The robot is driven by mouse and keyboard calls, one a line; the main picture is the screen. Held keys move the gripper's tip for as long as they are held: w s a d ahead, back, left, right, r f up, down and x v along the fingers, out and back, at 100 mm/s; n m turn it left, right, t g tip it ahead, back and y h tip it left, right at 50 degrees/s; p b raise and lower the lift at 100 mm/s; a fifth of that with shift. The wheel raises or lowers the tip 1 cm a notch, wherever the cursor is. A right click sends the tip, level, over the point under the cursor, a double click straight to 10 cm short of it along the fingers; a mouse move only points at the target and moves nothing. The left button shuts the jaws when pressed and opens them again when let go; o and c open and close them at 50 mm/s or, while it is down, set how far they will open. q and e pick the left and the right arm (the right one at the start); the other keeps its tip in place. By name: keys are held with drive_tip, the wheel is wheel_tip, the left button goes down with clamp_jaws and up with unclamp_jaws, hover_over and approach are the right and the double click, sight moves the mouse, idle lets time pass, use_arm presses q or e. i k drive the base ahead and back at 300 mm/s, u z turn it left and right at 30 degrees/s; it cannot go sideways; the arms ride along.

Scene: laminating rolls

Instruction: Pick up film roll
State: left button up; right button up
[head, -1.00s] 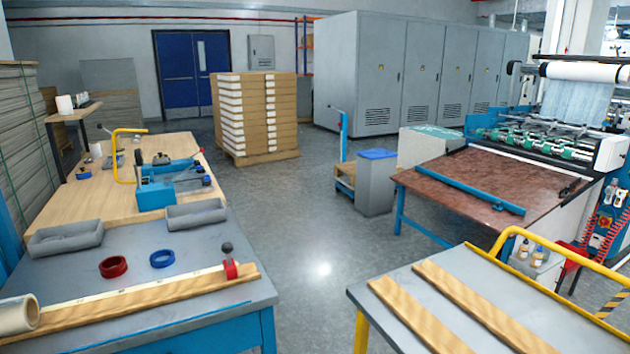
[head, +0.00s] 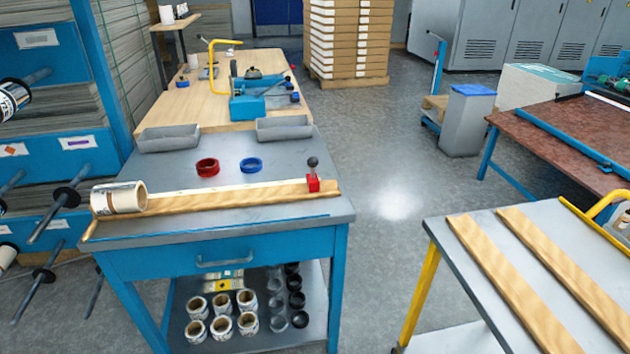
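A cream film roll (head: 125,198) with a printed label band lies on its side on the left end of the wooden strip (head: 220,201) on the blue-framed workbench (head: 285,217). Another labelled roll (head: 12,98) sits on a rack spindle at the far left, partly cut off by the frame edge. Several smaller cream rolls (head: 222,326) stand on the bench's lower shelf. Neither of my grippers is in view.
Red (head: 207,168) and blue (head: 251,164) rings and two grey trays (head: 168,138) (head: 284,127) are on the bench. Black rack spindles (head: 58,202) stick out left of it. Open floor (head: 390,200) separates it from the cart (head: 480,245) with two wooden strips.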

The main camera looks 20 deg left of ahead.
sight(131, 197)
drive_tip(key=u, duration=1.7)
drive_tip(key=k, duration=0.45)
drive_tip(key=z, duration=0.7)
drive_tip(key=i, duration=1.4)
drive_tip(key=u, duration=0.05)
